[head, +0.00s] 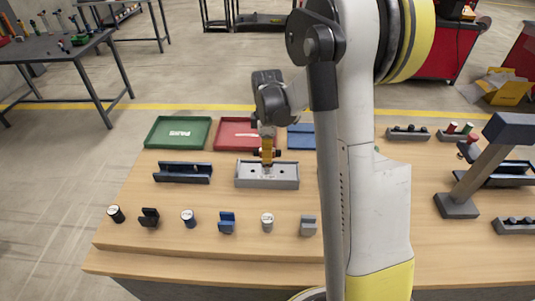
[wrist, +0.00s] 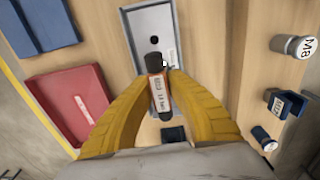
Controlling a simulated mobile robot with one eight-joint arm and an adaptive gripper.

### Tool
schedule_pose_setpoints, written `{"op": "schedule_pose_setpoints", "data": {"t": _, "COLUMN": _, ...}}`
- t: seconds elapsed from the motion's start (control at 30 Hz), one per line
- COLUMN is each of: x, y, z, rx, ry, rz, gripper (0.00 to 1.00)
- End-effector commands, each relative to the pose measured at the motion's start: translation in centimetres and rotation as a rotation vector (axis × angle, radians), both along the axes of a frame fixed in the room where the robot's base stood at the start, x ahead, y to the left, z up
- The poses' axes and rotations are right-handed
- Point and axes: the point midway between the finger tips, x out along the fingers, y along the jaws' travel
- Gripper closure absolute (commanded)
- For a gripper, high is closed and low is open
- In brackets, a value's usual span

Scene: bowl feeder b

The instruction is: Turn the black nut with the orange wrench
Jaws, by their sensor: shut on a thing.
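The black end lies over the near part of the grey fixture (wrist: 177,20). A dark round spot (wrist: 154,40) shows on the fixture beyond it. I cannot make out the black nut for certain, nor whether the held piece touches anything.
Green (head: 178,132), red (head: 232,148) and blue (head: 300,129) trays lie behind the fixture. A dark blue fixture (head: 183,179) stands to its left. Labelled cylinders (head: 188,218) and small holders (head: 227,228) line the front. My arm hides the table's middle right.

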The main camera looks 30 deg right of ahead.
Motion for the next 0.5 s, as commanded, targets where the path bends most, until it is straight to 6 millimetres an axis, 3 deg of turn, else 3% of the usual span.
{"op": "schedule_pose_setpoints", "data": {"t": 0.5, "x": 0.0, "y": 0.0, "z": -0.84, "rx": 0.0, "ry": 0.0, "rz": 0.0, "gripper": 1.0}}
